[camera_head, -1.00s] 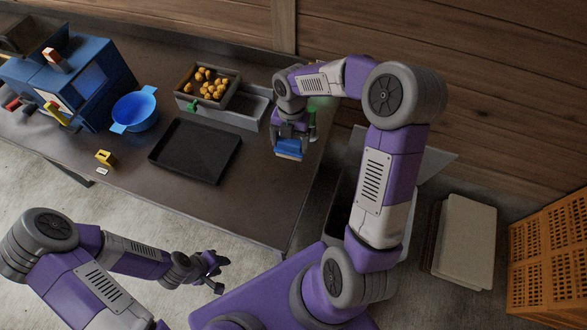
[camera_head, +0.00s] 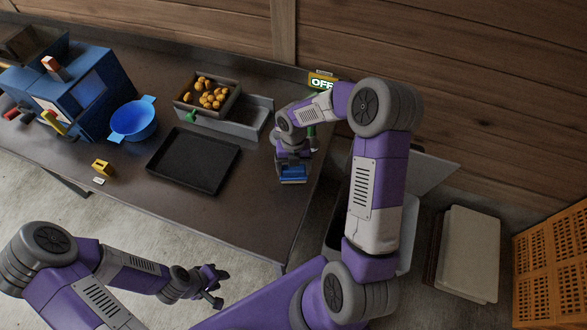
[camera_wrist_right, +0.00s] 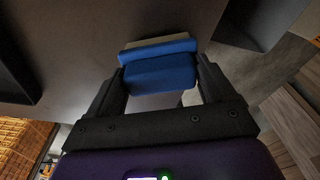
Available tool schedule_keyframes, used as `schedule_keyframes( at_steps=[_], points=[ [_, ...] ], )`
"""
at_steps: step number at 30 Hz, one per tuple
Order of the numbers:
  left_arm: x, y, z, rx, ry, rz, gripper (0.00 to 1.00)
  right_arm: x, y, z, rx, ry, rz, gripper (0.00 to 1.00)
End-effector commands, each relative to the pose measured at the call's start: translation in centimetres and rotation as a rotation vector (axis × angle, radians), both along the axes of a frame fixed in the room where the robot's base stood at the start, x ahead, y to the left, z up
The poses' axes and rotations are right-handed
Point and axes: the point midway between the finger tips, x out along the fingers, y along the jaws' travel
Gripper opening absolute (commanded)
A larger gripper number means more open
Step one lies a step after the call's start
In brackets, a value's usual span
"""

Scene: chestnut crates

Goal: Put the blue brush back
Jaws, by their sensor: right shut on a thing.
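The blue brush (camera_head: 292,174) is held in my right gripper (camera_head: 292,165) over the right end of the dark table (camera_head: 225,215). In the right wrist view the brush (camera_wrist_right: 160,70) sits between the two fingers of the right gripper (camera_wrist_right: 160,85), with a pale strip along its far edge. I cannot tell whether the brush touches the table. My left gripper (camera_head: 217,287) is off the table's front edge, away from the brush, with its fingers apart and nothing between them.
A black tray (camera_head: 195,160) lies left of the brush. Behind it are a box of chestnuts (camera_head: 208,95) and a grey tray (camera_head: 245,118). A blue bowl (camera_head: 133,120), a blue machine (camera_head: 70,90) and a yellow block (camera_head: 102,166) stand further left. An OFF sign (camera_head: 322,81) is at the back.

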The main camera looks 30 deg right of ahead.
Motion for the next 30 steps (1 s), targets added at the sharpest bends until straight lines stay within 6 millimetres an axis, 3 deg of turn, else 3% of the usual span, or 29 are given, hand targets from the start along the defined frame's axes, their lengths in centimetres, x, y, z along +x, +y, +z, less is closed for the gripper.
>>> schedule_keyframes(
  at_steps=[12,13,16,25,30],
  points=[
    [0.0,0.0,-0.3,0.000,0.000,0.000,0.34,0.0,0.0,-0.9,0.000,-0.001,0.000,0.55],
    [0.0,0.0,-0.3,0.000,0.000,0.000,0.34,0.0,0.0,-0.9,0.000,-0.001,0.000,0.88],
    [0.0,0.0,-0.2,0.000,0.000,0.000,0.34,0.0,0.0,-0.9,0.000,-0.001,0.000,1.00],
    [0.0,0.0,-0.1,0.000,0.000,0.000,0.34,0.0,0.0,-0.6,0.000,-0.001,0.000,1.00],
    [0.0,0.0,0.4,0.000,0.000,0.000,0.34,0.3,-0.1,1.4,0.000,-0.004,-0.002,1.00]
  ],
)
